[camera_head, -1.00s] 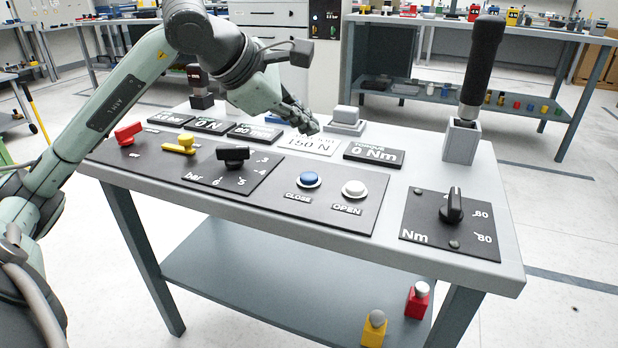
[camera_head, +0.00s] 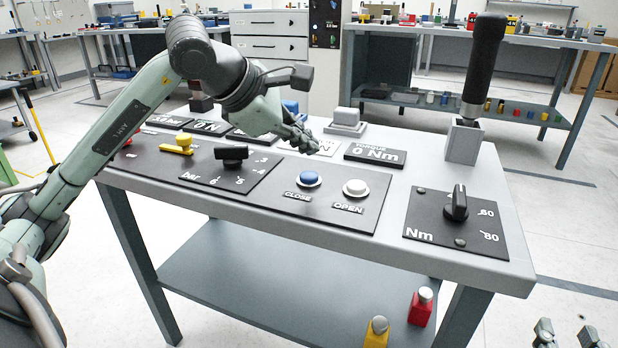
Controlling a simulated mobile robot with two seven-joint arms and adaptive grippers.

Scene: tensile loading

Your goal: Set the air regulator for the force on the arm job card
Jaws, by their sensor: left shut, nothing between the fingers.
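The air regulator is a black bar knob (camera_head: 231,153) on a dark panel marked "bar", with a scale whose 4, 5 and 6 show. Its exact setting cannot be read. A white card (camera_head: 326,148) with a large "N" lies behind the button panel; my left gripper hides most of it. My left gripper (camera_head: 312,148) is shut and empty, in front of or over that card, right of the knob. At the bottom right edge, two separated grey fingertips of my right gripper (camera_head: 567,338) show, empty, away from the bench.
A blue CLOSE button (camera_head: 308,178) and white OPEN button (camera_head: 355,187) are right of the regulator. A yellow lever (camera_head: 178,145) is left of it. The Nm dial (camera_head: 456,205) and a socket with an upright black-handled tool (camera_head: 485,60) are at the right.

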